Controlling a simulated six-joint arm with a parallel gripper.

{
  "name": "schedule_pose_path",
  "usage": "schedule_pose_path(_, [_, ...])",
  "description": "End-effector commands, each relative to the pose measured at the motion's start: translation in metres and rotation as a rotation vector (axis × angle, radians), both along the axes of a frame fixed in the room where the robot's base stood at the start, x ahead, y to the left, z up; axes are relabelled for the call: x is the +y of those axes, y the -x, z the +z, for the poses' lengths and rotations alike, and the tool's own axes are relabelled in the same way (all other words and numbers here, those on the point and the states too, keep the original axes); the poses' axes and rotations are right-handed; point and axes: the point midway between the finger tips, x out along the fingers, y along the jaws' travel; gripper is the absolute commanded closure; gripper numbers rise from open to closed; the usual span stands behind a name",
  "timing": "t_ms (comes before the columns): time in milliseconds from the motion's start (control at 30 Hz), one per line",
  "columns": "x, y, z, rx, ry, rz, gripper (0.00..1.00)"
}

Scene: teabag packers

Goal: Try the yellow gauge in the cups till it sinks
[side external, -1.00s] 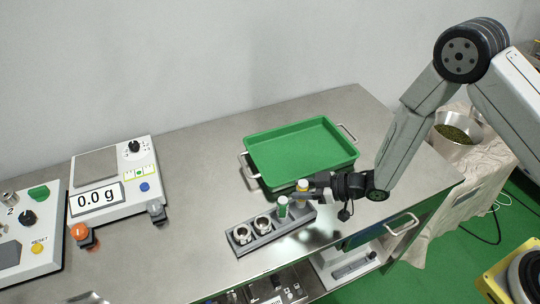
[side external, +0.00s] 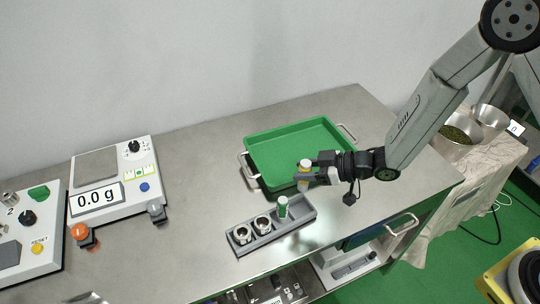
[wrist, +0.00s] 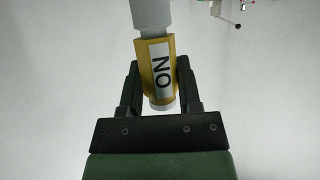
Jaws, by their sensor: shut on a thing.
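My gripper (side external: 308,176) is shut on the yellow gauge (side external: 304,166), a small upright piece with a white top. In the wrist view the gauge (wrist: 156,65) sits between the two dark fingers and shows a white label reading "NO" and a grey-white end. The gauge is held above the table at the near edge of the green tray. A grey holder (side external: 266,239) lies on the table below and to the left. Two metal cups, the left cup (side external: 242,234) and the middle cup (side external: 263,224), stand in it. A green-labelled gauge (side external: 283,208) stands upright in the same holder.
The green tray (side external: 262,146) with metal handles is empty and lies just behind my gripper. A scale (side external: 120,180) reading 0.0 g stands at left, beside a control box (side external: 30,228). Bare table lies between the scale and the holder.

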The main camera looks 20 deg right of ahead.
Motion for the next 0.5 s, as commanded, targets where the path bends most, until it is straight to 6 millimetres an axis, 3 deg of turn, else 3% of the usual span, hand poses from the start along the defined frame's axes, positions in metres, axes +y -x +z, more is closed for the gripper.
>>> schedule_pose_path(500, [0.0001,-0.0005,0.0036,-0.002,-0.001,-0.001,1.0])
